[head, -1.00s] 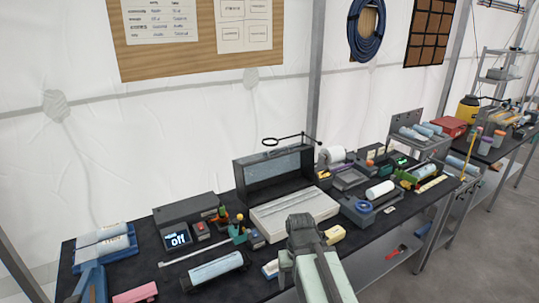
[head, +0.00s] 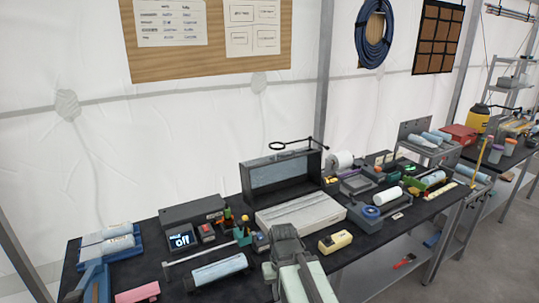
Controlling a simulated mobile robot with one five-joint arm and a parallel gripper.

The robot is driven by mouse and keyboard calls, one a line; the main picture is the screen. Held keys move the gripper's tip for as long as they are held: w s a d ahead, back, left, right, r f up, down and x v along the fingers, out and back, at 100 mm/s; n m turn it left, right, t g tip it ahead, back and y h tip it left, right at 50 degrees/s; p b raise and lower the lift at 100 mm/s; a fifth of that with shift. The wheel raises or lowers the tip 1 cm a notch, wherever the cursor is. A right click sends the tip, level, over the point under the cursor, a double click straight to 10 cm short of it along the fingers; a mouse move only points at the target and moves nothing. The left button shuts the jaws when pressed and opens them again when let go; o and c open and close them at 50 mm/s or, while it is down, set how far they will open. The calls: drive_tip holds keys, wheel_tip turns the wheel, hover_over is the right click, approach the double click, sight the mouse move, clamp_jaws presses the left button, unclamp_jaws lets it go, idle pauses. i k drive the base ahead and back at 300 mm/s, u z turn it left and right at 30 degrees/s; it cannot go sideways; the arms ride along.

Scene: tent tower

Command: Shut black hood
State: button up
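The black hood (head: 283,171) stands raised at the back of a pale grey box (head: 300,213) on the dark bench. Its hollow inner side, with a lighter grey panel, faces me. The box's flat top lies uncovered in front of it. My arm rises from the bottom edge, and its dark end, my gripper (head: 284,243), shows just in front of the box in the picture, apart from the hood. Its fingers cannot be made out, so I cannot tell whether it is open or shut.
A yellow block (head: 335,242) lies right of my arm. Rolls and trays crowd the right.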

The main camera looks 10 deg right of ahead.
sight(305, 173)
drive_tip(key=u, duration=2.4)
drive_tip(key=k, duration=0.6)
drive_tip(key=z, duration=0.75)
drive_tip(key=i, duration=1)
